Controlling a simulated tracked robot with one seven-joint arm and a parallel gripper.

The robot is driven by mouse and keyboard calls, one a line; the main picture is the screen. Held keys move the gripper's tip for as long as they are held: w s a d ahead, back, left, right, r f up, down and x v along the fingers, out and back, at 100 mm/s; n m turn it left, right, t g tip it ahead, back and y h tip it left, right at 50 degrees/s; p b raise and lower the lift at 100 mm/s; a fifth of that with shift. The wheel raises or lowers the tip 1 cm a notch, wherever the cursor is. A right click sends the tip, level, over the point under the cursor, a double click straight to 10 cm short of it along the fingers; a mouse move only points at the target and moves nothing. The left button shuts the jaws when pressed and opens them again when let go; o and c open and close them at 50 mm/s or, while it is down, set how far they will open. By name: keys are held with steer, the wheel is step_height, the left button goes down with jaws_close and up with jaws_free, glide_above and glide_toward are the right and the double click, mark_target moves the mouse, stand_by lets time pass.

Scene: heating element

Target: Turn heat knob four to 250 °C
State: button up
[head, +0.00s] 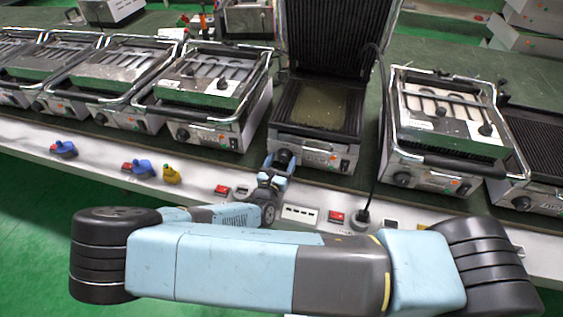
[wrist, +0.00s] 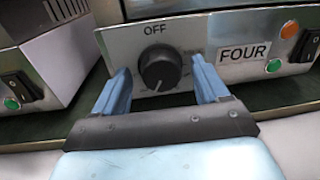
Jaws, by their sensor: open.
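Heat knob four (wrist: 160,68) is a round black dial on a metal front panel (wrist: 210,35) with an "OFF" mark above it and a "FOUR" label (wrist: 243,53) to its right. A light pointer line on the knob points down and slightly left. My gripper (wrist: 160,82) is open, with one blue finger on each side of the knob and a visible gap to it. In the head view the knob (head: 283,157) sits on the front of the open grill (head: 318,110), with my gripper (head: 277,166) right at it. Temperature marks are too small to read.
Right of the label are an orange light (wrist: 290,29), a green light (wrist: 273,66) and a black switch (wrist: 305,45). Another grill's panel (wrist: 30,85) stands close on the left. A black cable (head: 377,150) hangs to the right of the open grill.

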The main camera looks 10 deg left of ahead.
steer(key=s, duration=0.4)
steer(key=s+a, duration=0.1)
steer(key=s, duration=0.4)
steer(key=s+a, duration=0.1)
steer(key=s, duration=0.3)
steer(key=shift+s+a+f, duration=0.15)
steer(key=shift+s, duration=0.15)
steer(key=shift+w+d+r+m+h, duration=0.25)
steer(key=shift+r+m+h, duration=0.15)
steer(key=shift+m+h, duration=0.1)
steer(key=w+d+r+m+g+h, duration=0.2)
steer(key=w+d+r+m+g, duration=0.2)
steer(key=d+r+m+g, duration=0.6)
steer(key=w+d+r+m+g+h, duration=0.2)
steer(key=w+d+r+m+g, duration=0.3)
steer(key=d+r+m, duration=0.8)
steer(key=s+d+r+m+t+y, duration=0.1)
steer(key=s+d+r+m+y, duration=0.3)
steer(key=s+d+r, duration=0.3)
steer(key=s+d+r+m+t+y, duration=0.1)
steer(key=s+d+r+m+y, duration=0.2)
steer(key=r, duration=1.4)
steer(key=s+d+m, duration=0.3)
steer(key=m, duration=0.1)
steer(key=shift+s+d+r+t+y, duration=0.3)
steer(key=shift+s+d+y, duration=0.1)
